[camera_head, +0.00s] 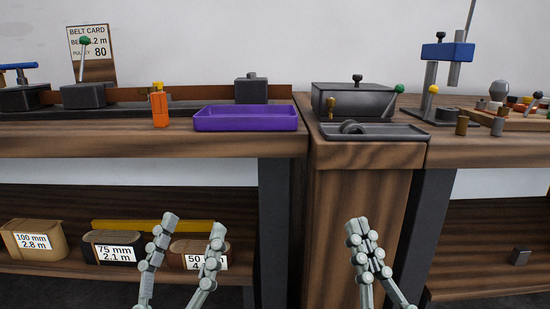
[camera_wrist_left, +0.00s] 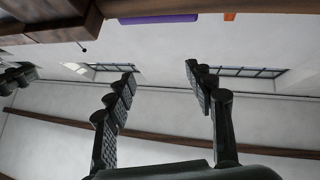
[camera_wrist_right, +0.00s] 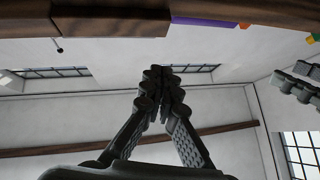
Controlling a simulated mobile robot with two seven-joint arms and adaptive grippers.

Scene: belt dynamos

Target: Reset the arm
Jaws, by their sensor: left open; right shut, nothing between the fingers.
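My left gripper (camera_head: 193,228) is raised in front of the bench, below the height of its top, with its fingers apart and nothing between them. In the left wrist view its two fingers (camera_wrist_left: 160,82) stand wide apart. My right gripper (camera_head: 364,232) is to its right, in front of the wooden pillar, with its fingertips together and empty. The right wrist view shows these fingertips (camera_wrist_right: 163,80) meeting. Neither gripper touches anything that I can see.
On the bench are a purple tray (camera_head: 246,124), an orange object (camera_head: 159,107), a grey box (camera_head: 353,101) and a grey tray (camera_head: 405,133). A blue-headed press (camera_head: 447,51) stands at right. Labelled bins (camera_head: 34,240) line the lower shelf. Space around my grippers looks clear.

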